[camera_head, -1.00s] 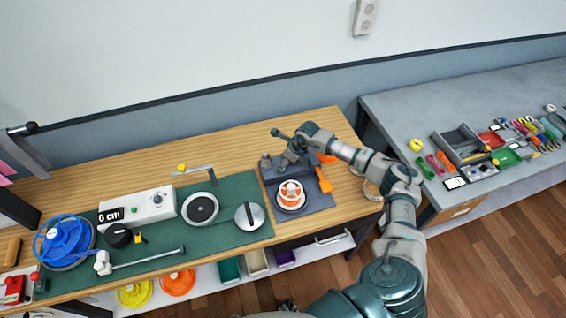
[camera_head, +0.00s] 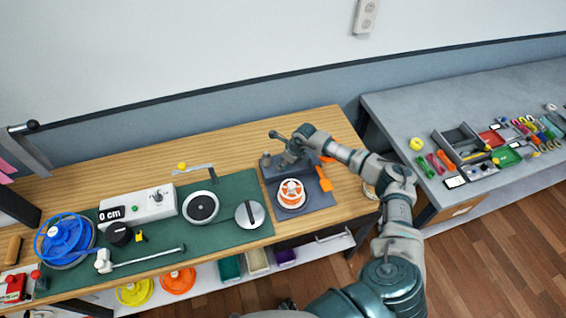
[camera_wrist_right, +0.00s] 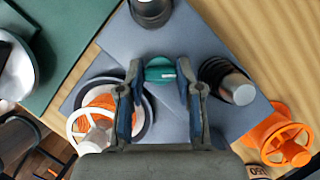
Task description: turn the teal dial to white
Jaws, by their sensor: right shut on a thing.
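The teal dial (camera_wrist_right: 160,70) shows in the right wrist view as a small rounded knob on a blue-grey board (camera_wrist_right: 180,35). My right gripper (camera_wrist_right: 160,80) has its two fingers on either side of the dial and is shut on it. In the head view my right gripper (camera_head: 288,158) is over the rear of the board (camera_head: 318,201) and hides the dial. I cannot make out a white mark or where the dial points. My left gripper is not in view.
An orange and white spool (camera_head: 291,193) stands in front of the gripper on the board. Dark-ringed metal posts (camera_wrist_right: 237,88) stand close by. A green mat (camera_head: 235,190) with devices is left.

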